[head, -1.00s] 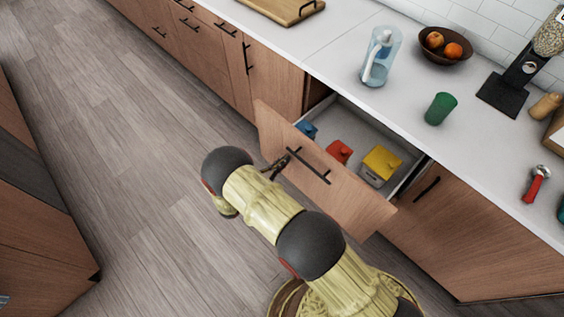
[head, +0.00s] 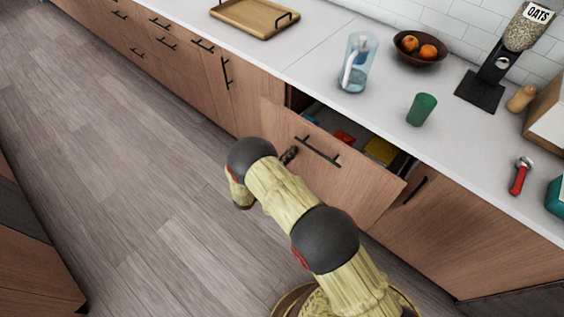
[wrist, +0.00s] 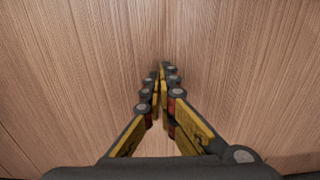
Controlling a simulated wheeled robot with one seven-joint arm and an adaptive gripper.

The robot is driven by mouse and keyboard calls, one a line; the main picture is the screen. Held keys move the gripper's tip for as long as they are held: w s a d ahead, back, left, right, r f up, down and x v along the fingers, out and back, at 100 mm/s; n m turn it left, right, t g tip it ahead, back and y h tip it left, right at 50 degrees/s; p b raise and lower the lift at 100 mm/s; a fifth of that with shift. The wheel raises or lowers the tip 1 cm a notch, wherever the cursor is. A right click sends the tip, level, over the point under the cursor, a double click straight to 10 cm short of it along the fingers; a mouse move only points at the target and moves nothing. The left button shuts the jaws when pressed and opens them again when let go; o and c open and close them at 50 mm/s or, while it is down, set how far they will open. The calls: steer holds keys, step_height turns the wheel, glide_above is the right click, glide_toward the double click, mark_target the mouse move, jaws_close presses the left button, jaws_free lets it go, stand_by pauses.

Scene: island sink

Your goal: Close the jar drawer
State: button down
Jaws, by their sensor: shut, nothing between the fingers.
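The jar drawer (head: 345,183) has a wooden front with a black bar handle (head: 318,151). It stands partly open under the counter, with a narrow gap showing the tops of a red jar (head: 344,137), a yellow jar (head: 381,150) and a bit of blue. My gripper (head: 289,155) is at the left part of the drawer front, left of the handle. In the wrist view my gripper (wrist: 162,72) is shut and empty, its fingertips at the wood face. Whether they touch it cannot be told for certain.
A glass pitcher (head: 355,65), a green cup (head: 421,109) and a fruit bowl (head: 420,48) stand on the counter above. A wooden tray (head: 254,17) lies further left. Closed cabinets flank the drawer. The floor (head: 120,170) to the left is clear.

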steer(key=b+x, duration=0.3)
steer(key=x, duration=1.2)
steer(key=shift+w, duration=0.1)
